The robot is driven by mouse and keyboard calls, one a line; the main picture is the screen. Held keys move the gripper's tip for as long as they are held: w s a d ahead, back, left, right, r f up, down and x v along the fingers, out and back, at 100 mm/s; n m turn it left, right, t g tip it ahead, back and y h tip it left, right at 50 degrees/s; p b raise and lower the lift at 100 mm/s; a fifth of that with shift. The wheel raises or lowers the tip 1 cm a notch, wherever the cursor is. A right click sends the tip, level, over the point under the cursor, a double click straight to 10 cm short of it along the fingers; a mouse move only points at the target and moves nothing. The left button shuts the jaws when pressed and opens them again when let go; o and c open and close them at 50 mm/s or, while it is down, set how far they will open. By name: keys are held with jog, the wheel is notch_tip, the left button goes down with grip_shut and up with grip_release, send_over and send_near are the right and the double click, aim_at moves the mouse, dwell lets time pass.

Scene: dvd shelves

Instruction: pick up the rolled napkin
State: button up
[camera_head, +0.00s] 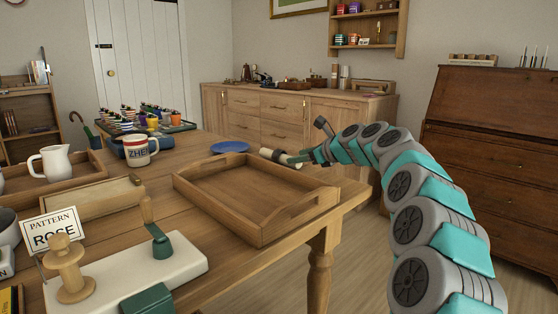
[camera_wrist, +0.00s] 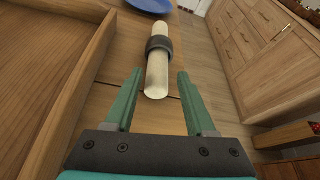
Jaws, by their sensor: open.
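The rolled napkin (camera_wrist: 156,77) is a cream roll with a dark ring (camera_wrist: 159,43) around it. It lies on the wooden table (camera_wrist: 105,97), near the table's right edge.
An empty wooden tray (camera_head: 222,214) stands close to the left of the napkin. A blue plate (camera_head: 230,147) lies beyond the napkin. A wooden sideboard (camera_head: 273,115) stands past the table, with open floor between.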

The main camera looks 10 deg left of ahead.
aim_at(289, 166)
jog(key=x, duration=0.4)
jog(key=shift+s+f, duration=0.15)
jog(key=shift+f, duration=0.1)
jog(key=shift+w+a+f+b, duration=0.2)
jog(key=shift+w+a+b, duration=0.1)
jog(key=shift+w+a, duration=0.15)
grip_shut()
